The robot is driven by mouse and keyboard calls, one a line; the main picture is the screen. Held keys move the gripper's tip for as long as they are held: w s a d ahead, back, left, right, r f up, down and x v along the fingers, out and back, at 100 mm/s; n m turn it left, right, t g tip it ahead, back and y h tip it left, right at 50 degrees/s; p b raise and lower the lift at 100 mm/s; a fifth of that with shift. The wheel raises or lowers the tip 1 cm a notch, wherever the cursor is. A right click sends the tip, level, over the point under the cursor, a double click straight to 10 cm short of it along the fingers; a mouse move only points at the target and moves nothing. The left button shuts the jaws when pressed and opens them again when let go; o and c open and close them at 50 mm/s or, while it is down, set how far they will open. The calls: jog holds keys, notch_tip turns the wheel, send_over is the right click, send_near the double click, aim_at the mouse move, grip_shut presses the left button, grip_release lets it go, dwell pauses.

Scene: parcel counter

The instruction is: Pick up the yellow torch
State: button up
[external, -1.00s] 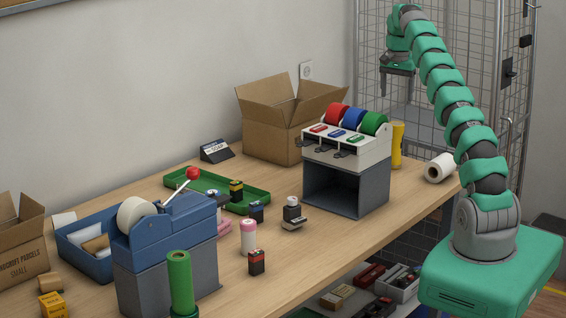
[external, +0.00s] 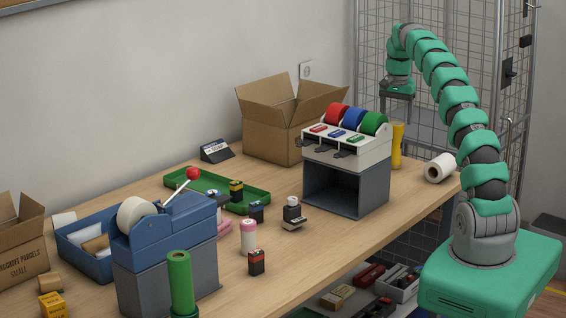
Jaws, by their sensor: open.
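The yellow torch (external: 398,147) stands upright on the counter, just right of the tape dispenser, which hides part of its left side. My gripper (external: 396,118) points down with its fingers spread apart and nothing between them. In the external view the fingertips appear at about the height of the torch's top, one on either side of it. I cannot tell from this one view how far apart they are in depth.
The tape dispenser (external: 348,143) with red, blue and green rolls stands close left of the torch. An open cardboard box (external: 270,135) is behind it. A white paper roll (external: 440,167) lies to the right. A wire cage (external: 440,60) stands behind.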

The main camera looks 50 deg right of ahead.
aim_at(396, 123)
jog(key=shift+f, duration=1.9)
jog(key=c, duration=1.6)
jog(key=shift+o, duration=0.2)
jog(key=shift+r, duration=0.2)
